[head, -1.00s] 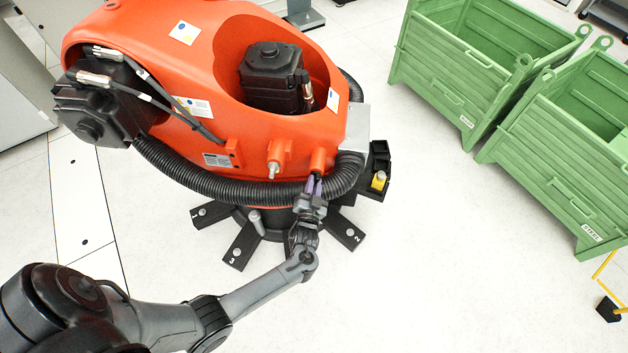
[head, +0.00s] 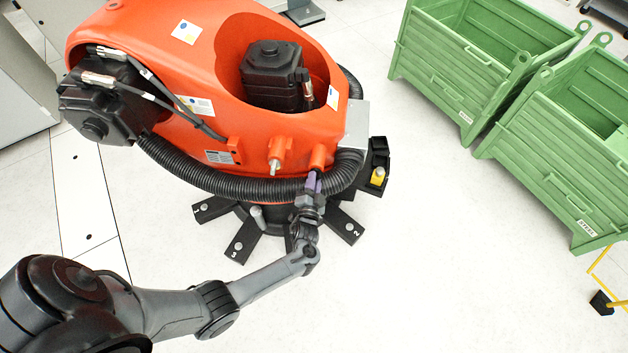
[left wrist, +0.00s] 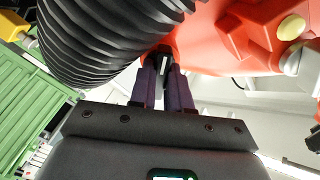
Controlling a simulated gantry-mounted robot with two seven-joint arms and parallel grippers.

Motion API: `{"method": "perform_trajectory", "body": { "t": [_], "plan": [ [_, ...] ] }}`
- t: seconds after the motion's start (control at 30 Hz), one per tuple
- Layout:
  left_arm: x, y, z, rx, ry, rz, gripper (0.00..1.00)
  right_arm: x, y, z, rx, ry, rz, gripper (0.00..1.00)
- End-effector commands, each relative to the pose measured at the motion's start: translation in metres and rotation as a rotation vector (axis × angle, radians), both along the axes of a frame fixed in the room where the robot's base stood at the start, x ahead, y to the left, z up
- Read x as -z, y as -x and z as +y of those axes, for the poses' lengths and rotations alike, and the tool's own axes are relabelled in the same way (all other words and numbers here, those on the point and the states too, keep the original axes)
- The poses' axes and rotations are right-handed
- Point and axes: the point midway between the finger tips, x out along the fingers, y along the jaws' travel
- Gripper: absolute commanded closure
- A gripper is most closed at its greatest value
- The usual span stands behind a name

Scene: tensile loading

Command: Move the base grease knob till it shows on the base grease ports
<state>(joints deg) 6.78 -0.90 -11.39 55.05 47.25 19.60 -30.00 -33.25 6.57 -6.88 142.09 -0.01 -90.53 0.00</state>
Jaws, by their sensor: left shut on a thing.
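The orange machine (head: 200,100) stands on a dark base with radial feet. Two short orange ports stick out low on its front: the left port (head: 278,153) has a metal tip, and the right port (head: 319,157) sits just above my left gripper (head: 313,178). The gripper's purple fingers are shut at the right port. In the left wrist view the fingers (left wrist: 164,62) close on a small dark and pale piece against the orange body, apparently the base grease knob (left wrist: 164,64). The fingers mostly hide it, and its setting cannot be read. My right gripper is not in view.
A black ribbed hose (head: 220,185) curves around the machine's front, close beside my left fingers. Numbered black feet (head: 243,243) spread below. Green crates (head: 470,70) stand at the right.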

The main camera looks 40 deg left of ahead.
Motion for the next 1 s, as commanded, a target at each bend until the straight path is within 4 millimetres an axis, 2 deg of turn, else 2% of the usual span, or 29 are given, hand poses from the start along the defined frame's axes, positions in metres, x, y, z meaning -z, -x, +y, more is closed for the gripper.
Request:
{"method": "perform_trajectory", "body": {
  "t": [0.17, 0.2, 0.37, 0.8, 1.0],
  "plan": [
    [0.0007, 0.0001, 0.0, 0.001, 0.0, 0.001, 1.0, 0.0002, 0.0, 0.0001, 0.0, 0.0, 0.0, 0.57],
    [0.0007, 0.0001, 0.0, 0.001, 0.0, 0.001, 0.81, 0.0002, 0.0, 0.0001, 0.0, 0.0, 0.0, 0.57],
    [0.0006, 0.0001, 0.0, 0.001, 0.001, 0.0, 0.57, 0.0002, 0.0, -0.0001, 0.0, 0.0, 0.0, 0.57],
    [0.0022, 0.0005, -0.0003, 0.001, 0.009, -0.001, 0.57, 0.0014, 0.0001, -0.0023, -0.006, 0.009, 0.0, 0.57],
    [0.004, 0.0004, -0.0005, 0.001, 0.094, -0.056, 0.57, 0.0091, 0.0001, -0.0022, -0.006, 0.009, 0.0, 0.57]
  ]
}}
